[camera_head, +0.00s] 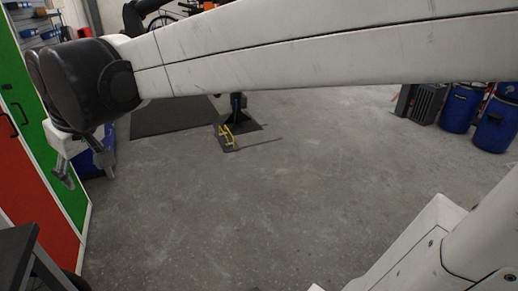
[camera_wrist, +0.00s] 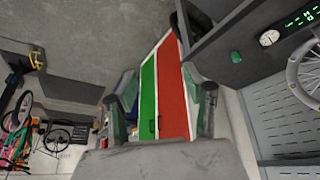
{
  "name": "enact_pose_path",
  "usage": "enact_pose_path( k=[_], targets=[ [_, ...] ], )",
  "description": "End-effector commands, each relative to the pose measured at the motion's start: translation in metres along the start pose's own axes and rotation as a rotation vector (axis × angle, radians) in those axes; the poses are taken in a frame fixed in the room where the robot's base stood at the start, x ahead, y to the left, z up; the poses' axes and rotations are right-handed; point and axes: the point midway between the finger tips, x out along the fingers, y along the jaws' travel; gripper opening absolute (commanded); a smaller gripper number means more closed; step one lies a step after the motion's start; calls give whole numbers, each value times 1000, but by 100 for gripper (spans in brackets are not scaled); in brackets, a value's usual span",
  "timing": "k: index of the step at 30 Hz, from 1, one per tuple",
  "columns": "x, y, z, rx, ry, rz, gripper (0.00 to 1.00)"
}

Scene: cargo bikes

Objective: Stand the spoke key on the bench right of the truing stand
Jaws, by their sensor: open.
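My gripper (camera_head: 85,168) is at the left of the head view, beside the green and red cabinet. In the wrist view its two fingers (camera_wrist: 166,100) are spread apart with nothing between them. A small green object (camera_wrist: 236,57) lies on a dark bench surface (camera_wrist: 222,42) at the upper right of the wrist view; it may be the spoke key, but it is too small to tell. A spoked wheel (camera_wrist: 308,72) shows at the right edge, perhaps in the truing stand, whose frame I cannot make out. My gripper is apart from all of these.
The cabinet's green door (camera_head: 48,140) and red door (camera_head: 30,190) stand close to my gripper. A dark bench corner (camera_head: 18,250) shows at lower left. A round dial (camera_wrist: 269,38) is near the wheel. Blue barrels (camera_head: 495,125) stand at right.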

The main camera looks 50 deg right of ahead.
Motion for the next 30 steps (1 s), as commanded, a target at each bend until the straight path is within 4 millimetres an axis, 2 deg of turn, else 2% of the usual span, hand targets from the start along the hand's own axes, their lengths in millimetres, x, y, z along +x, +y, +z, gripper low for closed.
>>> enact_pose_path(
  k=[1, 7, 12, 16, 18, 22, 30],
  targets=[
    [-5, 6, 21, 24, 11, 10, 46],
    [-14, 23, 92, 111, 60, 46, 46],
    [-13, 31, 153, 182, 101, 76, 46],
    [-7, 34, 192, 229, 129, 96, 46],
    [-4, 35, 207, 247, 141, 104, 46],
    [1, 36, 224, 268, 154, 113, 46],
    [2, 36, 228, 276, 159, 116, 46]
  ],
)
